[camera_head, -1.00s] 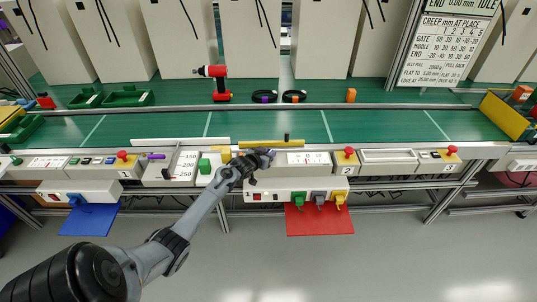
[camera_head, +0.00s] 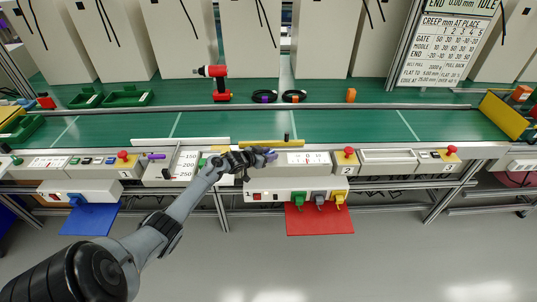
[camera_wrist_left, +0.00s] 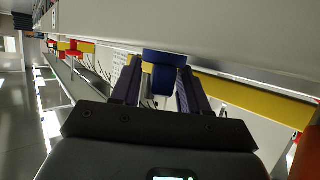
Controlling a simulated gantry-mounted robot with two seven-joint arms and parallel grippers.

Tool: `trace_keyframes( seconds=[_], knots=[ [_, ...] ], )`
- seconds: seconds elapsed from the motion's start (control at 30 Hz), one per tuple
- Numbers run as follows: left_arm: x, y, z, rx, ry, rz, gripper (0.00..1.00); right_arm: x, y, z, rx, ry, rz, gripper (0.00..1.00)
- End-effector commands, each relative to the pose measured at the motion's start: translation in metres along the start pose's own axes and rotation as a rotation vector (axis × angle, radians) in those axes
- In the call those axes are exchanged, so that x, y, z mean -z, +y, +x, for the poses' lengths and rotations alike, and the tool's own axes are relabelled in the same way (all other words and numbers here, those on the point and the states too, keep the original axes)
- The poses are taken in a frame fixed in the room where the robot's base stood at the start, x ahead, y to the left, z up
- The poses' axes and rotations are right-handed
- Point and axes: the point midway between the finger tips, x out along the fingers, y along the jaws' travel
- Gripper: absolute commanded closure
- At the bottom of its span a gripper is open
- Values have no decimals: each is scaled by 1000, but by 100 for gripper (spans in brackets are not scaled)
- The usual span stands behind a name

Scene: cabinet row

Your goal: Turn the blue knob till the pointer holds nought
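The blue knob (camera_head: 271,154) is a small blue-purple handle at the left end of the white box with the pointer scale. In the left wrist view, the blue knob (camera_wrist_left: 163,58) lies between the fingertips of my left gripper (camera_wrist_left: 160,80). In the head view my left gripper (camera_head: 262,156) is at the knob, coming from the left. Its fingers flank the knob; I cannot tell if they press on it. The pointer scale (camera_head: 308,158) is right of the knob, with a small red pointer near its middle; the exact reading is too small. My right gripper is not in view.
A red button (camera_head: 348,153) sits right of the scale. A yellow bar (camera_head: 255,143) lies behind the gripper. Green, grey and yellow knobs (camera_head: 319,199) hang below, over a red sheet (camera_head: 320,222). The green conveyor (camera_head: 350,125) runs behind.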

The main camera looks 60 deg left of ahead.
Motion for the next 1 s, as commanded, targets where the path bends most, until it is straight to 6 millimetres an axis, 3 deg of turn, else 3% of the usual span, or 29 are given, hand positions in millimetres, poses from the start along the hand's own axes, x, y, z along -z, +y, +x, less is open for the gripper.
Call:
trace_keyframes(
  seconds=[0.37,0.8,1.0],
  knots=[
    [2,0,-13,0,0,0,55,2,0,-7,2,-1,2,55],
    [1,0,-80,0,-1,0,55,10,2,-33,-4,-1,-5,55],
    [1,0,-101,-1,-1,0,55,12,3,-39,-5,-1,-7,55]
  ],
)
